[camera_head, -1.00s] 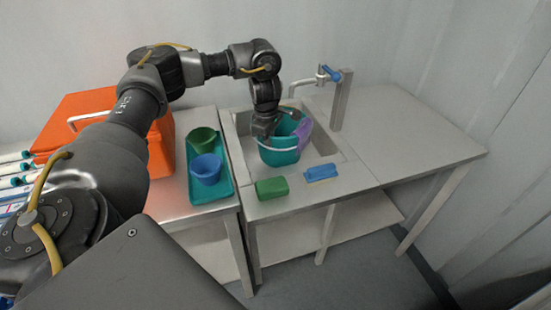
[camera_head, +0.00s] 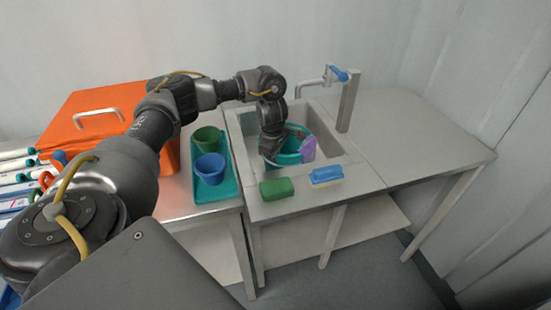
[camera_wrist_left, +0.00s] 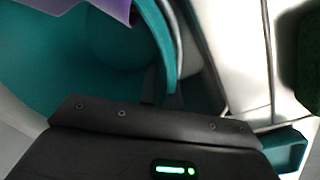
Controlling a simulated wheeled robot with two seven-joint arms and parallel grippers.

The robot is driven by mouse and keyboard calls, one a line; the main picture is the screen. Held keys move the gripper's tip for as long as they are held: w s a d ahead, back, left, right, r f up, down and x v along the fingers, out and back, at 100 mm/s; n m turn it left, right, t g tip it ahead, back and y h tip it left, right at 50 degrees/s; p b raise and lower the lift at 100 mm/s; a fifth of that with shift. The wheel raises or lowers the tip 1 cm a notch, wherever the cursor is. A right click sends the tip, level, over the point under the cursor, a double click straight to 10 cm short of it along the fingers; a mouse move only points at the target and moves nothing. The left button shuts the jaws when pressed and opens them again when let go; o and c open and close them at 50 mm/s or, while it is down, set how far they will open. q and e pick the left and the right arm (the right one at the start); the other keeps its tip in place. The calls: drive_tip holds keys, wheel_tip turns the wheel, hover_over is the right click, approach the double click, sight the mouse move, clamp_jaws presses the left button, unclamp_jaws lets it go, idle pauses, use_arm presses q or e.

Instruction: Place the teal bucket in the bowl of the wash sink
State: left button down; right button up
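The teal bucket (camera_head: 288,159) is down inside the bowl of the wash sink (camera_head: 243,124), with its rim near the level of the sink top. A purple cloth (camera_head: 308,147) hangs over its right side. My left gripper (camera_head: 269,156) is at the bucket's left wall, pointing down. In the left wrist view the bucket's wall and rim (camera_wrist_left: 160,50) run between the dark fingers (camera_wrist_left: 165,100), which look shut on it. The bucket's base is hidden, so I cannot tell whether it touches the bowl's floor. My right gripper is not in view.
A tap with a blue lever (camera_head: 340,74) stands behind the sink. A green block (camera_head: 277,188) and a blue brush (camera_head: 326,175) lie on the front edge. A teal tray (camera_head: 225,186) with green and blue cups is left, beside an orange box (camera_head: 90,128). The right worktop is clear.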

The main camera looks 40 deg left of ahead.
use_arm(q)
drive_tip(key=shift+f, duration=0.2)
drive_tip(key=c, duration=1.6)
unclamp_jaws()
drive_tip(key=shift+r, duration=0.1)
drive_tip(key=shift+r, duration=0.2)
wheel_tip(320, 180, up, 12)
drive_tip(key=s+p, duration=0.1)
drive_tip(key=p, duration=0.1)
drive_tip(key=shift+f, duration=0.1)
